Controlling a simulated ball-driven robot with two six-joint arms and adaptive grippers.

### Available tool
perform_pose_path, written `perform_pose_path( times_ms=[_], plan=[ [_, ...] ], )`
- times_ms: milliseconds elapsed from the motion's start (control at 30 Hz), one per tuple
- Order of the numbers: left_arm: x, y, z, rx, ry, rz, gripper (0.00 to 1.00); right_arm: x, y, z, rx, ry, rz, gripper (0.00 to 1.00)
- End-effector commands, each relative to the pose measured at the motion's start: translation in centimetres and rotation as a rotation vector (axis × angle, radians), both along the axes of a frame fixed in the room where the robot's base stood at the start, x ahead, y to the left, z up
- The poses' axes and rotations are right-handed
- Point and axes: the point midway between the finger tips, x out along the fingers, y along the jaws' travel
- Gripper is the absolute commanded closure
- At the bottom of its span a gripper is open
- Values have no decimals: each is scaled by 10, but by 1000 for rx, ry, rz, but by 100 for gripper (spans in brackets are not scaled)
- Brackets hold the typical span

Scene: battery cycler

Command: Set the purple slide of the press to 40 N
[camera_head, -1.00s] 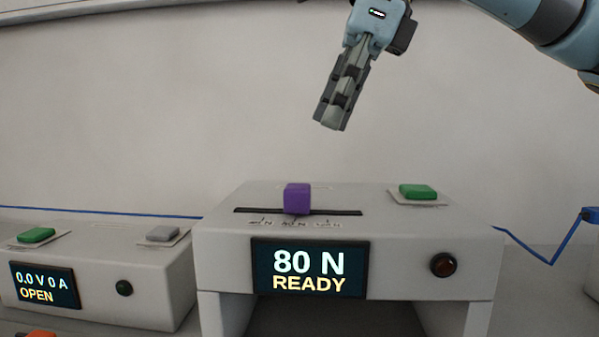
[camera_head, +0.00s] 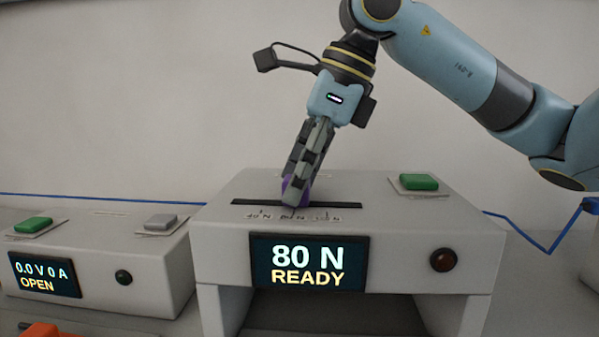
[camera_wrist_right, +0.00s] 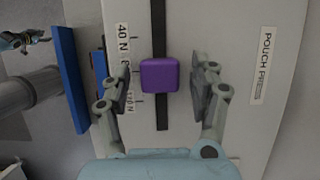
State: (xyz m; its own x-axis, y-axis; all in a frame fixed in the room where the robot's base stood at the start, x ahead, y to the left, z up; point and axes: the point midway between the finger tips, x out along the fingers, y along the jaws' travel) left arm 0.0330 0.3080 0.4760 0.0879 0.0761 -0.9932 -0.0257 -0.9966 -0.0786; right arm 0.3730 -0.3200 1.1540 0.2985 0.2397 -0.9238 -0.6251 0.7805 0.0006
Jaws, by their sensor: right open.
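The press (camera_head: 220,240) is a grey box whose display (camera_head: 308,263) reads "80 N READY". Its purple slide (camera_head: 285,188) sits near the middle of a dark slot, at the middle mark, mostly hidden behind my right gripper (camera_head: 293,200) in the head view. In the right wrist view the purple slide (camera_wrist_right: 159,75) lies between the two open fingers of the right gripper (camera_wrist_right: 160,85), with a gap on each side. The 40 N mark (camera_wrist_right: 123,40) is at one end of the scale, at left in the head view.
A green button (camera_head: 419,182) and a dark red lamp (camera_head: 445,260) are on the press. To the left stands a second grey box with a display (camera_head: 45,275) reading "0.0 V 0 A OPEN". An orange object (camera_head: 50,330) lies at the lower left.

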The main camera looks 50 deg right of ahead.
Motion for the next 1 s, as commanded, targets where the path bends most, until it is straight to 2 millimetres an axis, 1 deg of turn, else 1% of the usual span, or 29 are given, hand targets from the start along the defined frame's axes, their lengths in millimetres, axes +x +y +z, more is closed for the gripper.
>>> perform_pose_path(
  times_ms=[267, 367, 733, 767, 1000],
  plan=[
    [0, -4, 0, -5, 0, 2, 60, 0, 0, -1, -1, 0, 0, 38],
    [0, -4, 0, -5, 0, 2, 60, 0, 0, -1, -1, -1, 0, 50],
    [-1, -4, 0, -5, 2, 2, 60, 0, 0, -1, 0, 0, -1, 99],
    [-1, -4, 0, -4, 2, 2, 60, 0, 0, -1, -1, -1, 0, 100],
    [-1, -3, -1, -3, 3, 1, 60, 1, 0, -1, 0, -1, 0, 100]
  ],
)
